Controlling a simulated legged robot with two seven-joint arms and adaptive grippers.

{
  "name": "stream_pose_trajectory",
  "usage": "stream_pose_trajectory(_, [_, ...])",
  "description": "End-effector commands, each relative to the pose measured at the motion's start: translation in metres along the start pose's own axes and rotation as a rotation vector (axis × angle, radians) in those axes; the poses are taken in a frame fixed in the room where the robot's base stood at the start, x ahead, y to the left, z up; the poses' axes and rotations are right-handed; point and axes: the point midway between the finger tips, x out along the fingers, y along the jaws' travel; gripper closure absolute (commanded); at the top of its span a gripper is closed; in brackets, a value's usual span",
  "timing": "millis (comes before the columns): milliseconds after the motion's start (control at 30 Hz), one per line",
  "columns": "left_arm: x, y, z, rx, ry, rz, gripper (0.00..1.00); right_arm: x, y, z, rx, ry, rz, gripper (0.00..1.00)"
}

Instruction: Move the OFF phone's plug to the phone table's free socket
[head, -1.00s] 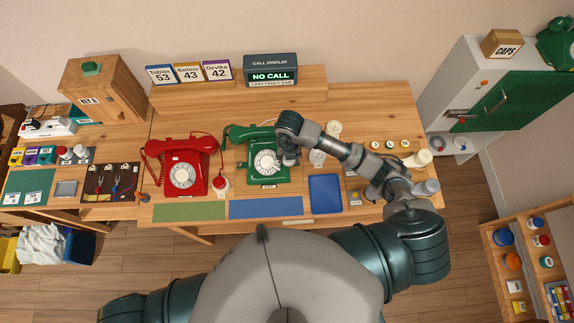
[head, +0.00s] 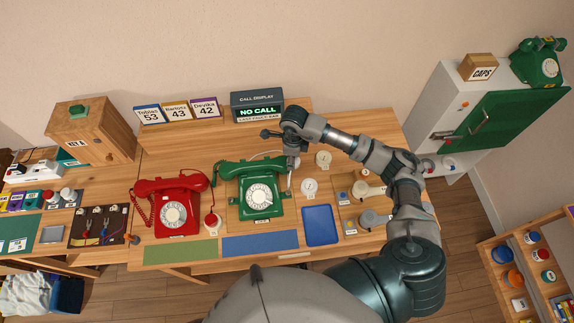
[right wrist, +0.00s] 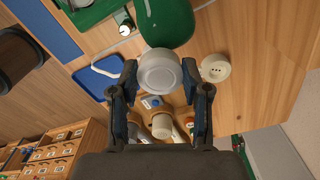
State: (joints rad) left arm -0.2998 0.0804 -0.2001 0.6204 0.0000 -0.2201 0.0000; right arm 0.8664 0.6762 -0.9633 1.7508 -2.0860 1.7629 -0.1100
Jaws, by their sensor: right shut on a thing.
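The green phone (head: 256,190) stands on the wooden table, right of the red phone (head: 176,208). My right gripper (head: 291,164) points down just behind and right of the green phone. In the right wrist view its fingers are shut on a round white plug (right wrist: 160,72). A pale cord (head: 266,155) runs behind the green handset towards this gripper. A round white socket (head: 323,158) lies right of the gripper; a socket with an open face also shows beside the plug in the wrist view (right wrist: 216,68). A second round white fitting (head: 309,187) lies nearer. My left gripper is out of view.
A blue tray (head: 320,225) and a board with cream cylinders (head: 370,218) lie at the table's right front. The call display (head: 257,107) reads NO CALL on the rear ledge. Green and blue mats (head: 260,244) line the front edge.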

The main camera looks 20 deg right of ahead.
Motion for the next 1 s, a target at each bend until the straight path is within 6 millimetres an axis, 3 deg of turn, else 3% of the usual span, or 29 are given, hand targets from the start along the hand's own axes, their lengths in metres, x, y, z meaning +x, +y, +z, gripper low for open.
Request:
stream_pose_trajectory(267, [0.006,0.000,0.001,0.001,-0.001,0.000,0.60,0.012,-0.037,-0.021,0.484,-0.003,0.006,0.81])
stream_pose_trajectory(700, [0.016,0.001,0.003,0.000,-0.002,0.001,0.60,0.045,-0.109,-0.081,1.788,-0.002,0.012,0.81])
stream_pose_trajectory(833, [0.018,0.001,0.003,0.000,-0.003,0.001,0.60,0.050,-0.122,-0.095,2.056,-0.005,0.012,0.81])
stream_pose_trajectory(1000, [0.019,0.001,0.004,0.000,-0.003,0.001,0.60,0.054,-0.130,-0.103,2.224,-0.008,0.011,0.81])
